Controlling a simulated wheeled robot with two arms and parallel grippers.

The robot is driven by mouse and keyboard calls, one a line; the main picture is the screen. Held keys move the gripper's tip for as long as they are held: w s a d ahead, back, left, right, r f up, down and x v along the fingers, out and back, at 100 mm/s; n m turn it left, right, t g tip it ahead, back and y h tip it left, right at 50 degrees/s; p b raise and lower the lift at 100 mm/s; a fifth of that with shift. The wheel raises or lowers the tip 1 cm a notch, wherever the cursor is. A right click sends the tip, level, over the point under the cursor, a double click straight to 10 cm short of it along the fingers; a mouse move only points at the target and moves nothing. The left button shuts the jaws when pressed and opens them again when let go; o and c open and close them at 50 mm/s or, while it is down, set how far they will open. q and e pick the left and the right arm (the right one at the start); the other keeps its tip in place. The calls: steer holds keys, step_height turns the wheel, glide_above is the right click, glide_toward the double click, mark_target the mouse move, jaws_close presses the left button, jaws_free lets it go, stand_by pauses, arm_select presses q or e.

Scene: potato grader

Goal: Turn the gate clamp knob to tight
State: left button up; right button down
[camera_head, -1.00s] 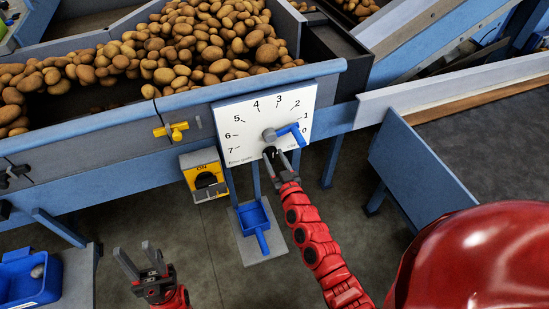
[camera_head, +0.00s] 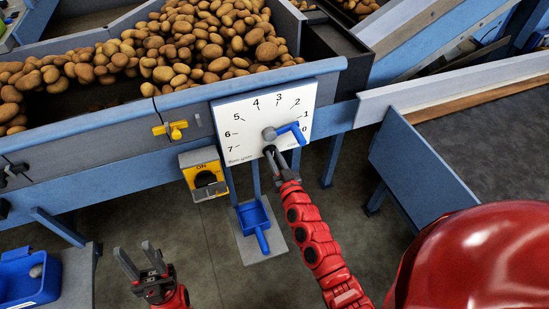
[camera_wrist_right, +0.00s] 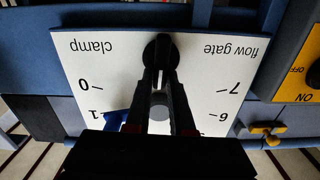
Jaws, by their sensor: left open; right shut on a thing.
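The gate clamp knob (camera_wrist_right: 158,46) is dark and round. It sits low on the white dial plate (camera_head: 240,150), between the words "flow gate" and "clamp", which show upside down in the right wrist view. My right gripper (camera_wrist_right: 159,65) is shut on the knob, one finger on each side. In the head view the right gripper (camera_head: 281,152) covers most of the knob, so its turn angle cannot be read. My left gripper (camera_head: 137,248) is open and empty, low in the head view and away from the plate.
A blue lever (camera_head: 292,130) on a grey hub sits just above the clamp, pointing between 0 and 1. A yellow switch box (camera_head: 201,166) and a yellow valve handle (camera_head: 172,130) are left of the plate. A blue scoop (camera_head: 254,216) is below. Potatoes (camera_head: 200,45) fill the hopper behind.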

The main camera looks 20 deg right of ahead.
steer(key=shift+d+f+m+b, duration=0.3)
steer(key=shift+m+b, duration=1.25)
steer(key=shift+m, duration=1.3)
steer(key=shift+d+f+m+b, duration=0.25)
steer(key=shift+m+b, duration=1.35)
steer(key=shift+m, duration=1.3)
steer(key=shift+d+f+m+b, duration=0.3)
steer(key=shift+m+b, duration=1.25)
steer(key=shift+m, duration=1.3)
steer(key=c, duration=0.8)
jaws_free()
steer(key=shift+s+d+b, duration=0.15)
steer(key=shift+s+b, duration=0.25)
steer(key=shift+s, duration=3.95)
steer(key=shift+s+d+b, duration=0.1)
steer(key=shift+s+b, duration=0.25)
steer(key=shift+s, duration=4)
